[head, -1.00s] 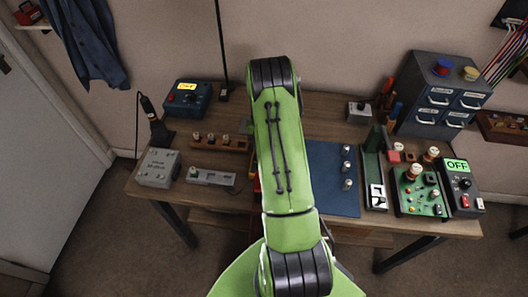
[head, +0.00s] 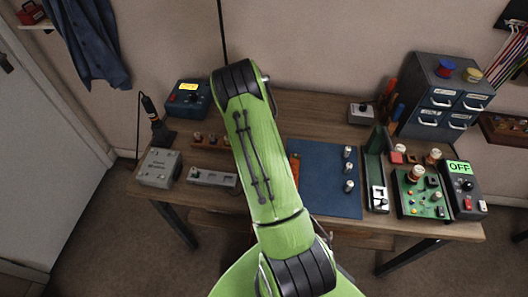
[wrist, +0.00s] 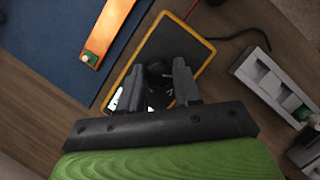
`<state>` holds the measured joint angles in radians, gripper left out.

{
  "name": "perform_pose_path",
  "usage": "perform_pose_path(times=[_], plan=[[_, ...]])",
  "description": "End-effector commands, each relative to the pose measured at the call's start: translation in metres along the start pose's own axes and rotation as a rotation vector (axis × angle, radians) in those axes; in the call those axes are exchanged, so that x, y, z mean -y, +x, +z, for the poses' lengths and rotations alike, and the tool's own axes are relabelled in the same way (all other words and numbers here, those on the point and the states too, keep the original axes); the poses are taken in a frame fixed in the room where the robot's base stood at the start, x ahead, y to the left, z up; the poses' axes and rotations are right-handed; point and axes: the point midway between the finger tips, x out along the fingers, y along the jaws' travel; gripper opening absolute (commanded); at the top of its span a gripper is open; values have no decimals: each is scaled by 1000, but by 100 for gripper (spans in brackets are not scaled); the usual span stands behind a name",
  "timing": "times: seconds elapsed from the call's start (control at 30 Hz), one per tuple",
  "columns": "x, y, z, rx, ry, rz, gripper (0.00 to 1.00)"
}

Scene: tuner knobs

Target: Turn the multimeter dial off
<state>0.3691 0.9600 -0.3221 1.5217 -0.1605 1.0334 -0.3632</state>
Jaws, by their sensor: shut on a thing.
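The multimeter (wrist: 193,40) is a dark flat body with a yellow-orange rim, lying on the wooden bench in the wrist view. Its round black dial (wrist: 156,70) has small white marks around it. My gripper (wrist: 157,84) is over the meter, with one dark finger on each side of the dial, shut on it. The fingers hide the dial's edges and part of the face near a white patch; I cannot read the dial's setting. In the head view my green arm hides the meter and the gripper.
An orange strip (wrist: 106,30) lies on the blue mat (head: 325,190) beside the meter. A black cable (wrist: 240,36) and a grey knob strip (wrist: 272,85) lie on the meter's other side.

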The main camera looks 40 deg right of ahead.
Motion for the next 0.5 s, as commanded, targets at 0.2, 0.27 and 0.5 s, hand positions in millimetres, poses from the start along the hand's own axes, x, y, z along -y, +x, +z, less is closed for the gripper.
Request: perform_pose_path(times=[0.2, 0.27, 0.5], plan=[[0, 0, -1, -2, -7, 2, 2], [0, 0, -1, -2, -7, 2, 2], [0, 0, 0, -1, -6, 1, 50]])
